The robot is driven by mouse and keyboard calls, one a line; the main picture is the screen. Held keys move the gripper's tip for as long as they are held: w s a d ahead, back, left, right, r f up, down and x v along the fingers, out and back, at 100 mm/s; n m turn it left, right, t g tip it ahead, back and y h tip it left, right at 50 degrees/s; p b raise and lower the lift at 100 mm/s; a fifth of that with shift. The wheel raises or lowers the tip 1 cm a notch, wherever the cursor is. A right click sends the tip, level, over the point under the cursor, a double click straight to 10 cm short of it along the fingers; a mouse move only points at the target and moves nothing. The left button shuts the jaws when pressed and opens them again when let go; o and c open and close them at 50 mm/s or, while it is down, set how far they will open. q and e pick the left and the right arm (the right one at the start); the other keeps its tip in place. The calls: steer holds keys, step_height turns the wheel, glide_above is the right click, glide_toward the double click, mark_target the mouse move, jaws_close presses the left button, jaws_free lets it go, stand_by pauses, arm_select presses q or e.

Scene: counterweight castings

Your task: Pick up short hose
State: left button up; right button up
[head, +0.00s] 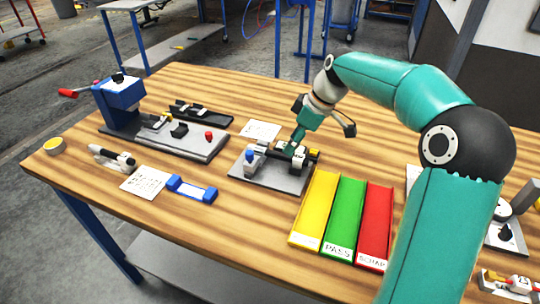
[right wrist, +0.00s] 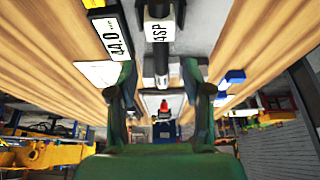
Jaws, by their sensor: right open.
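A short dark hose with a white band lettered "4SP" (right wrist: 158,32) shows in the right wrist view, lengthwise between the fingers of my right gripper (right wrist: 160,82). The fingers are apart, one on each side, and I see no clear contact. In the head view my right gripper (head: 297,143) points down at the grey fixture plate (head: 270,180) in the middle of the table. The hose is hard to make out there, partly hidden by the gripper and fixture parts. My left gripper is not in view.
Yellow (head: 312,212), green (head: 344,212) and red (head: 376,218) trays stand right of the fixture, near my right arm. A blue-headed press (head: 120,95) and its grey base stand at left. A blue-ended gauge (head: 192,190) and a paper card (head: 146,181) lie in front.

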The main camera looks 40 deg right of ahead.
mark_target(278, 155)
steer(key=shift+x, duration=2.8)
steer(key=shift+w+a+r, duration=0.1)
steer(key=shift+w+r, duration=0.05)
jaws_close()
